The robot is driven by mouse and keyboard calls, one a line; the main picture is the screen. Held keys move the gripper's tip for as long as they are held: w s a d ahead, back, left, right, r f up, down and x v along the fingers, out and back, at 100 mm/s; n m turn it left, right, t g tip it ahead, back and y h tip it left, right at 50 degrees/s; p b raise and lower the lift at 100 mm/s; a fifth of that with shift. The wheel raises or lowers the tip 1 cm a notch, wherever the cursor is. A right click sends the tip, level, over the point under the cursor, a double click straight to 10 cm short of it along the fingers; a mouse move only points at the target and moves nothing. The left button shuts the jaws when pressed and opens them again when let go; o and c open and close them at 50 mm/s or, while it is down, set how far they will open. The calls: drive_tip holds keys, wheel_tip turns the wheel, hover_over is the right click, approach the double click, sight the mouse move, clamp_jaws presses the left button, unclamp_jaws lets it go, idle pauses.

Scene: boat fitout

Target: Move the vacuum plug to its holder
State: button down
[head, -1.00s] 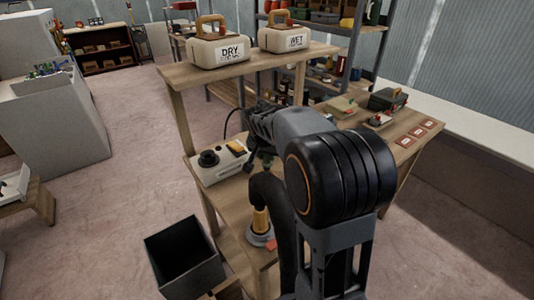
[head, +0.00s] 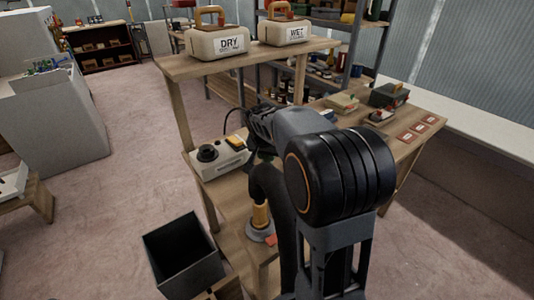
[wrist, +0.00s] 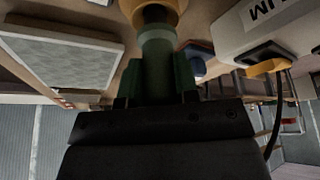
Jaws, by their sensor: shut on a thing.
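In the wrist view my gripper (wrist: 160,78) has its green fingers closed on a dark cylindrical piece with a pale band (wrist: 158,36), which I take to be the vacuum plug. Its far end meets a tan ring (wrist: 152,6) at the top edge; I cannot tell if the ring is part of it or a separate thing. A yellow cylinder (head: 260,215) stands on a grey round base on the bench, beside a small red-orange piece. I cannot pick out the holder with certainty.
A white box with a black knob (head: 222,158) sits on the bench; a black cable runs near it. A shelf above carries the DRY (head: 217,45) and WET (head: 287,34) cases. A dark open bin (head: 184,254) stands on the left.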

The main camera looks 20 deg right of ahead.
drive_tip(key=shift+f+b, duration=0.5)
drive_tip(key=shift+f, duration=0.2)
drive_tip(key=c, duration=0.8)
unclamp_jaws()
drive_tip(key=shift+r, duration=0.15)
